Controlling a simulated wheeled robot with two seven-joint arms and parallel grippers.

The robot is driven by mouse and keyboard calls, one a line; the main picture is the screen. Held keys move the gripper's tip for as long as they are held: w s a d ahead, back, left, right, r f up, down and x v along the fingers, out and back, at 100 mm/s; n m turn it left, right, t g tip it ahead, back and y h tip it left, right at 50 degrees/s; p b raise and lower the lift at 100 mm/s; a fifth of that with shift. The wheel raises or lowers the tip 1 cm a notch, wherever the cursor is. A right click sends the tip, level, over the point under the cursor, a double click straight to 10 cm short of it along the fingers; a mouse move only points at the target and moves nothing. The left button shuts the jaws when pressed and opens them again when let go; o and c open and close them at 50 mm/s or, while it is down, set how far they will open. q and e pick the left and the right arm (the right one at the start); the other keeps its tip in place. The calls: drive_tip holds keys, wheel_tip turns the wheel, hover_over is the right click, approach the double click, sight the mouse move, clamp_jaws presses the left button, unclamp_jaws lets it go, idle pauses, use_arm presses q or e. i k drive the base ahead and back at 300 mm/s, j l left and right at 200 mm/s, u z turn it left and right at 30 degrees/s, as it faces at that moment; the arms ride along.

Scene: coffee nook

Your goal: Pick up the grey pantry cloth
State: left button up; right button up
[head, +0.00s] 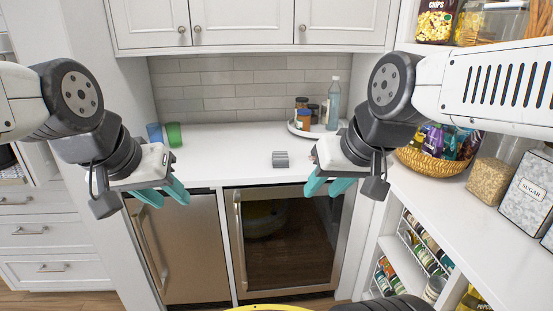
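A small folded grey cloth (280,159) lies on the white counter (230,150), near the middle of the picture. My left gripper (171,202) has teal fingers spread apart with nothing between them. It is to the left of the cloth, at the counter's front edge. My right gripper (322,193) is also open and empty. It is to the right of the cloth and nearer to me, in front of the counter edge. Neither gripper touches the cloth.
A blue cup (154,133) and a green cup (174,134) stand at the back left. A round tray (313,133) with jars and a bottle (333,104) is at the back right. Shelves with a snack basket (432,165) flank the right. The counter around the cloth is clear.

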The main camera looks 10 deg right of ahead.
sight(279, 159)
drive_tip(key=i+j, duration=0.15)
drive_tip(key=i, duration=0.4)
drive_tip(key=i+j, duration=0.15)
drive_tip(key=i, duration=0.4)
drive_tip(key=l+z, duration=0.05)
